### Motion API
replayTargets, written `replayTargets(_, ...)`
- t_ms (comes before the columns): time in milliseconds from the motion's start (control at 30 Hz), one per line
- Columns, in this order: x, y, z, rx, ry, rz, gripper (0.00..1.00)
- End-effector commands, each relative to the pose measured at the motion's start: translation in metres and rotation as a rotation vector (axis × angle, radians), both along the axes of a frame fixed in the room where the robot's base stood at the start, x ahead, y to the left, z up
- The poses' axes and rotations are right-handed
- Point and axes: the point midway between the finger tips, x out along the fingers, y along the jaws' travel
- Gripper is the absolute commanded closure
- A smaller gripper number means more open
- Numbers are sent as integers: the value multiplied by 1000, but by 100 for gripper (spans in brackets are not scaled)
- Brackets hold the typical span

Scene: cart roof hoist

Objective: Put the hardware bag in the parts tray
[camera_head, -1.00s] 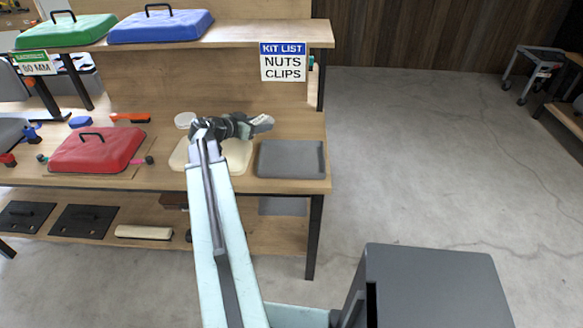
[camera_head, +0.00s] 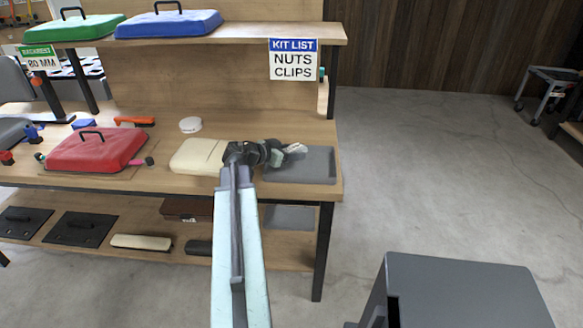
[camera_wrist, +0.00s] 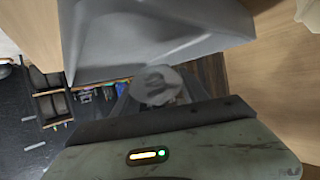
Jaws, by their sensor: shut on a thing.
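The parts tray (camera_head: 322,172) is a shallow grey tray at the right end of the bench top in the head view. A large grey surface, likely the tray (camera_wrist: 150,30), fills the upper part of the wrist view. My gripper (camera_head: 280,153) is over the left part of the tray in the head view. It is shut on a small pale thing, likely the hardware bag (camera_head: 295,148), which points to the right. The bag (camera_wrist: 160,85) shows as a pale, blurred shape at my gripper in the wrist view. I cannot tell its height above the tray.
A cream block (camera_head: 192,158) lies just left of the tray, with a round white container (camera_head: 190,125) behind it. A red lid (camera_head: 98,150) is farther left. A shelf with a kit list sign (camera_head: 293,60) overhangs the back.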

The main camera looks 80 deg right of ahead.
Motion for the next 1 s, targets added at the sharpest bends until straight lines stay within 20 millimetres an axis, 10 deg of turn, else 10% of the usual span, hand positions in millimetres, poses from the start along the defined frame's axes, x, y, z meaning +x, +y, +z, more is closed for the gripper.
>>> replayTargets(200, 0, 0, -37, 0, 0, 1, 93)
replayTargets(600, 1, 0, -39, 0, 0, 1, 93)
replayTargets(633, 1, 0, -38, 0, 0, 1, 41)
replayTargets(667, 1, 0, -37, 0, 0, 1, 32)
replayTargets(1000, 2, 0, -35, 0, 0, 2, 27)
